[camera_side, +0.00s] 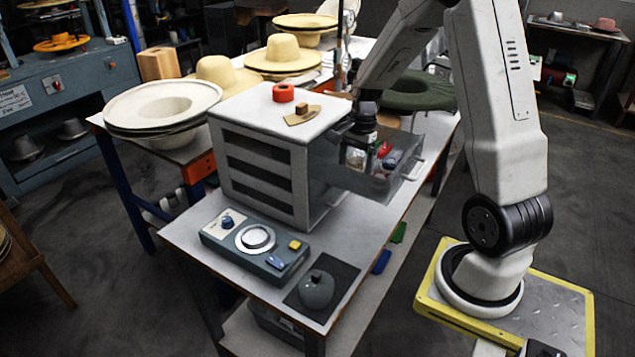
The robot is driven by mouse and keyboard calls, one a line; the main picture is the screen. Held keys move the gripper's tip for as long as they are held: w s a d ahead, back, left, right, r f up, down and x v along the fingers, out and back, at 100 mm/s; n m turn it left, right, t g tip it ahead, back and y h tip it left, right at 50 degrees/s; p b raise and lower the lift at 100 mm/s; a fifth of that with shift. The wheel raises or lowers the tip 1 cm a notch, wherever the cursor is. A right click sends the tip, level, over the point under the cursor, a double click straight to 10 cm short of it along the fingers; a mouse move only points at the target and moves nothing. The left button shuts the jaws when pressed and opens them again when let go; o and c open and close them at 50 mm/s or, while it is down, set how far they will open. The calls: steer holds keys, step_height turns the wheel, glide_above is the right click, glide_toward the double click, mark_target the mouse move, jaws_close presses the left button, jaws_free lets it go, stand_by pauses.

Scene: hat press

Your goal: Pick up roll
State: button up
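An orange-red roll (283,92) with a dark centre lies on the white top of the drawer cabinet (240,112). My gripper (356,158) points down at the cabinet's right side, over the near end of an open grey drawer (402,180). It is to the right of the roll, lower and apart from it. Its fingers are small and dark against the drawer, so I cannot tell whether they are open or shut. Several small items, one red (384,149), lie in the drawer; their shapes are unclear.
A tan piece with a small brown block (302,115) sits beside the roll. A control box (255,244) with knob and buttons and a dark round-bodied object (317,289) on a dark mat stand in front.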

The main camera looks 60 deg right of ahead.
jaws_close()
steer(key=shift+r, duration=0.1)
steer(key=shift+r, duration=0.75)
steer(key=s+a+r, duration=0.6)
steer(key=s+r, duration=0.5)
steer(key=s, duration=0.1)
steer(key=shift+s+r, duration=0.15)
steer(key=shift+s, duration=0.15)
steer(key=shift+w, duration=0.1)
stand_by(0.3)
